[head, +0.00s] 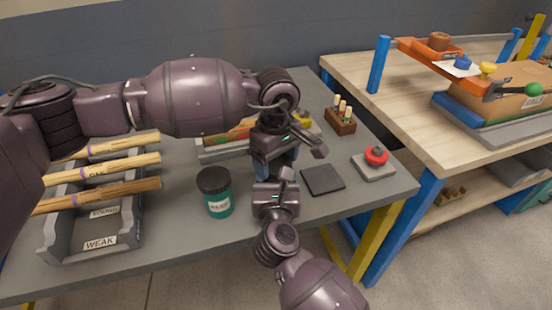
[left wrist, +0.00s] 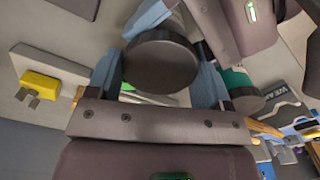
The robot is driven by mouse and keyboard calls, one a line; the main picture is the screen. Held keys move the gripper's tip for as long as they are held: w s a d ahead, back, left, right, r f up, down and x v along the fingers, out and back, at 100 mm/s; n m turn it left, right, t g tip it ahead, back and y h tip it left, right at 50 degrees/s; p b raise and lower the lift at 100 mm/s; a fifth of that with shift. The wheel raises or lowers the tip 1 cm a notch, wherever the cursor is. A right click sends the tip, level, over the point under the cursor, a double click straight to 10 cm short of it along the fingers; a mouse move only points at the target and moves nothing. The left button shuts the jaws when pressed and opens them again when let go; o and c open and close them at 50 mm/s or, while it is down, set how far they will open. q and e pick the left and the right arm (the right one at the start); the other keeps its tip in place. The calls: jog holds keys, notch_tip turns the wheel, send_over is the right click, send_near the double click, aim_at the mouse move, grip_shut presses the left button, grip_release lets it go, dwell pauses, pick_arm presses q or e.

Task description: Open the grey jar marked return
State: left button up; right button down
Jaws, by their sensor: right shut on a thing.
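A jar with a dark round lid (left wrist: 160,64) stands between the two blue fingers of my left gripper (left wrist: 158,75) in the left wrist view. Its body and any return marking are mostly hidden. My left gripper (head: 288,158) also shows in the head view, pointing down above my right gripper (head: 284,180). The left fingers are apart, one on each side of the lid, and I cannot tell whether they touch it. My right gripper comes in from the front and is shut on the jar (left wrist: 183,28), below the lid.
A teal jar (head: 218,202) with a black lid stands to the left. A grey rack (head: 70,243) with wooden sticks is at far left. A dark square pad (head: 322,180), a red button (head: 376,156) and a small peg block (head: 340,122) are to the right.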

pick_arm(q)
jog(key=o, duration=0.4)
jog(key=shift+r, duration=0.1)
jog(key=shift+r, duration=2.2)
jog(key=shift+c, duration=0.4)
notch_tip(320, 180, up, 3)
jog(key=m, duration=0.4)
jog(key=shift+d, duration=0.1)
jog(key=shift+f, duration=3.8)
jog(key=shift+c, duration=0.4)
jog(key=c, duration=0.9)
jog(key=n, duration=0.6)
jog(key=shift+r, duration=0.1)
